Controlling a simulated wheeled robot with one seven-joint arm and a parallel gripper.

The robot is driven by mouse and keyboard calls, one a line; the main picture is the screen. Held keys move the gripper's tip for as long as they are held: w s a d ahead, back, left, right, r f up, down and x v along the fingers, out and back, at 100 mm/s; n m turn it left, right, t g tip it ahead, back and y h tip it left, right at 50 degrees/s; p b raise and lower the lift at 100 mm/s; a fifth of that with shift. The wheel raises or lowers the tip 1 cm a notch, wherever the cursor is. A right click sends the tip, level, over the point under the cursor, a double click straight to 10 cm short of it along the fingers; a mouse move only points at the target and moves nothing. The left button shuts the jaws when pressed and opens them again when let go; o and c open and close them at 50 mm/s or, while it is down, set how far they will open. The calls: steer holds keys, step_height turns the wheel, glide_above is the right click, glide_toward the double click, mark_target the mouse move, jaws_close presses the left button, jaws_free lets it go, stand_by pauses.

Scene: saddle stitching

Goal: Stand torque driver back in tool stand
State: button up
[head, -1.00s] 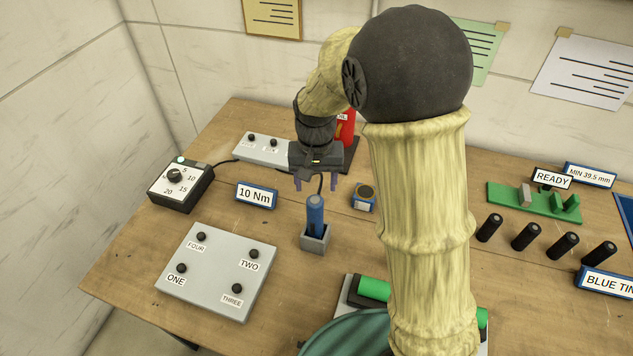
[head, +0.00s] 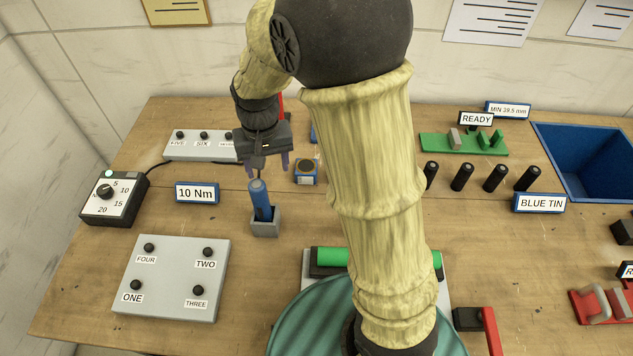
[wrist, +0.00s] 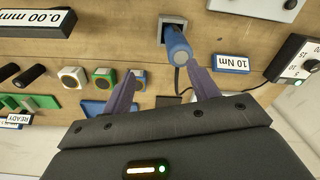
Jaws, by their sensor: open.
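The wrist view also shows the driver (wrist: 178,46) projecting from the stand (wrist: 164,19). My gripper (head: 267,165) is open and empty, just behind and above the driver's top. In the wrist view, its purple fingers (wrist: 160,78) are apart, and the driver's top lies beyond the tips, nearer the right finger. The driver's lower end is hidden inside the stand.
Left of the stand are the 10 Nm sign (head: 197,193), a dial box (head: 115,198) and a grey numbered plate (head: 172,279). A small blue-grey block (head: 306,172) stands close to the right of my gripper. Black cylinders (head: 462,177) are farther right.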

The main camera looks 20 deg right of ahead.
steer(key=s+d+t, duration=0.2)
steer(key=s+d, duration=0.8)
steer(key=s, duration=0.1)
steer(key=shift+d+r, duration=0.2)
steer(key=shift+d, duration=0.1)
steer(key=shift+b+x, duration=0.8)
steer(key=shift+s, duration=0.1)
